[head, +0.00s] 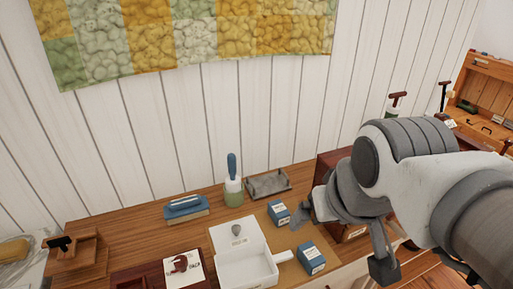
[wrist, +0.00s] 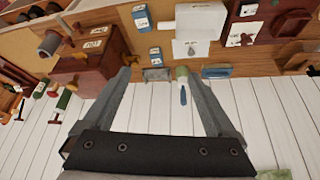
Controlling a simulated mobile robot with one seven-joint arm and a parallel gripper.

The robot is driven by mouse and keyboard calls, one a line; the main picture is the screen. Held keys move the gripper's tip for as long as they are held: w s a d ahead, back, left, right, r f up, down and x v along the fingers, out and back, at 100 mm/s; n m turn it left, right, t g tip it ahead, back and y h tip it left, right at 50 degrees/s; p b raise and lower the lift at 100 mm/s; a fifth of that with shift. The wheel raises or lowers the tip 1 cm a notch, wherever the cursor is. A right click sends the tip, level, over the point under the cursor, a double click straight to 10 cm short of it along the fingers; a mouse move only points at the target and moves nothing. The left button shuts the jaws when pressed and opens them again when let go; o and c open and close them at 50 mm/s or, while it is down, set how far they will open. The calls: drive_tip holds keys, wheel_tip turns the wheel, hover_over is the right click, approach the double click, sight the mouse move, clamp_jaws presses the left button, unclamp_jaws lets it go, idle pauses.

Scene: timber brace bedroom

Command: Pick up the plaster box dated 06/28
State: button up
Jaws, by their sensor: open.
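Two small blue boxes with white labels sit on the wooden table top. One blue box (head: 279,212) is nearer the wall, and the other blue box (head: 311,258) is nearer the front, right of a white open box. They also show in the wrist view, as the wall-side box (wrist: 155,53) and the front box (wrist: 141,17). The label print is too small to read, so I cannot tell which is dated 06/28. My gripper (wrist: 157,82) is open and empty, its fingers spread wide, apart from both boxes. In the head view my arm reaches in from the right.
A white open box (head: 245,268) stands left of the front blue box. A grey metal tray (head: 268,184), a green jar with a blue handle (head: 233,190) and a blue brush (head: 186,207) line the wall. A dark red cabinet (wrist: 85,72) stands beside the blue boxes.

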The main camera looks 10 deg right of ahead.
drive_tip(key=shift+o, duration=0.2)
drive_tip(key=w+f+n+g+h+b, duration=0.2)
drive_tip(key=w+f+n+g+b, duration=0.1)
drive_tip(key=w+f+n, duration=0.3)
drive_tip(key=w+a+b, duration=0.1)
drive_tip(key=w, duration=0.1)
drive_tip(key=shift+w+f+g, duration=0.3)
drive_tip(key=shift+f, duration=0.05)
drive_tip(key=n+t+h+b, duration=0.2)
drive_tip(key=n+h+b, duration=0.6)
drive_tip(key=n+h, duration=0.5)
approach(277, 208)
drive_tip(key=d+n+y+b, duration=0.1)
drive_tip(key=d, duration=0.1)
drive_tip(key=d+n+y+b, duration=0.1)
drive_tip(key=d, duration=0.1)
drive_tip(key=shift+w+f+b, duration=0.1)
drive_tip(key=shift+w+b, duration=0.1)
drive_tip(key=shift+b, duration=0.1)
drive_tip(key=b+x, duration=0.2)
drive_tip(key=x, duration=0.4)
drive_tip(key=shift+w+d, duration=0.15)
drive_tip(key=shift+w, duration=0.05)
drive_tip(key=c, duration=1)
